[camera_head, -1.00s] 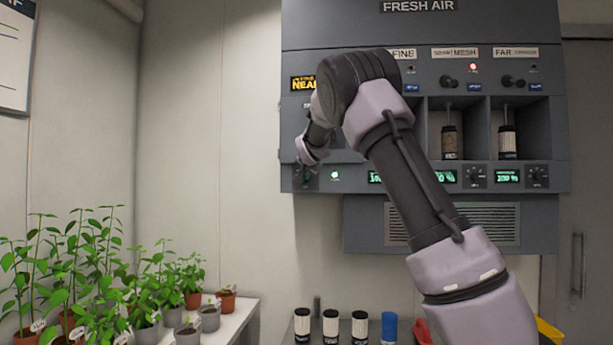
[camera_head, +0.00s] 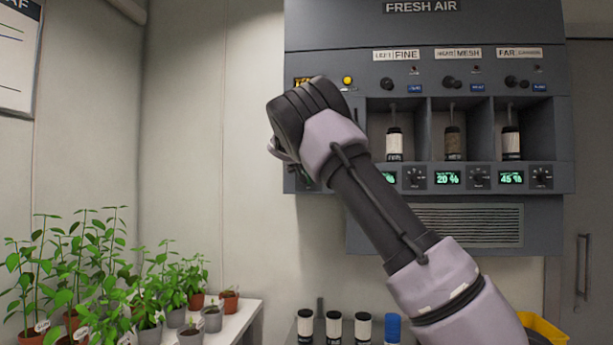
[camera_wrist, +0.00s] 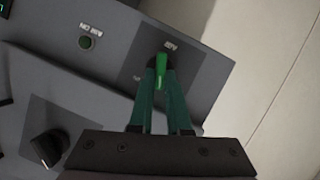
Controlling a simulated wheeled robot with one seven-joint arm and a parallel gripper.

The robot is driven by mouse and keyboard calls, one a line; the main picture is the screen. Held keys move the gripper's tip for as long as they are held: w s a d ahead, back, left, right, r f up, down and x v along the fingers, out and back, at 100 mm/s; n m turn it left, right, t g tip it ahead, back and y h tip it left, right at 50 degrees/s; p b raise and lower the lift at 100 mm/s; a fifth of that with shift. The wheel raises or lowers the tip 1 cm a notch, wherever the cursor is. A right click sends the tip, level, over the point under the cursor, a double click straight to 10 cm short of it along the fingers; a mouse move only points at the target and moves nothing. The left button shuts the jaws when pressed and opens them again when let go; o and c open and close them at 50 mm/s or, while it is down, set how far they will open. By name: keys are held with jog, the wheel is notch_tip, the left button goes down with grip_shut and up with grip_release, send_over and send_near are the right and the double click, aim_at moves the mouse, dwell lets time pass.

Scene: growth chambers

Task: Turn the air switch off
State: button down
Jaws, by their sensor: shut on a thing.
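The air switch (camera_wrist: 162,70) is a small green lever on a dark plate under a label that seems to read "AIR". In the wrist view my gripper (camera_wrist: 160,68) has its two dark green fingers closed around the lever. A round "AIR ON" lamp (camera_wrist: 87,42) on the same panel looks dark green and dim. The switch belongs to the grey fresh air unit (camera_head: 430,35), near its lower left corner. In the head view my wrist hides the switch and my fingers.
The unit has three bays with cartridges (camera_head: 394,143) and green displays (camera_head: 448,178). A yellow lamp (camera_head: 347,80) glows at its upper left. A black knob (camera_wrist: 48,147) sits near my gripper. Potted plants (camera_head: 110,270) stand lower left; several capped jars (camera_head: 333,325) stand below.

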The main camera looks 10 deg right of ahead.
jog(key=n, duration=0.1)
jog(key=n+h, duration=0.2)
jog(key=shift+w+a+f, duration=0.1)
jog(key=shift+a+f, duration=0.1)
jog(key=shift+a, duration=0.05)
jog(key=shift+n, duration=0.3)
dwell(0.4)
jog(key=c, duration=0.9)
grip_release()
jog(key=shift+o, duration=0.2)
jog(key=shift+h, duration=0.3)
jog(key=v, duration=1)
jog(key=shift+s+a, duration=0.2)
jog(key=shift+s, duration=0.1)
jog(key=shift+r, duration=0.15)
